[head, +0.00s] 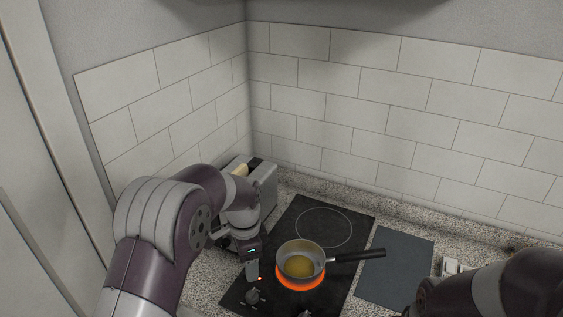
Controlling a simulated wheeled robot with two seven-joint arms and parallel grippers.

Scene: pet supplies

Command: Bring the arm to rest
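My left arm comes in from the left and bends down over the hob. Its gripper (253,272) points down at the left side of the hob, just left of the pan and above a dark knob. The fingers are small and seen from behind, so I cannot tell whether they are open or shut. Nothing is visibly held. My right arm shows at the lower right corner; its gripper is out of the frame.
A pan (314,251) with yellowish contents sits on a glowing orange burner (300,284) of the black hob (290,222), its handle pointing right. A toaster (265,178) with bread stands behind my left arm. A dark grey board (396,262) lies to the right, apparently bare.

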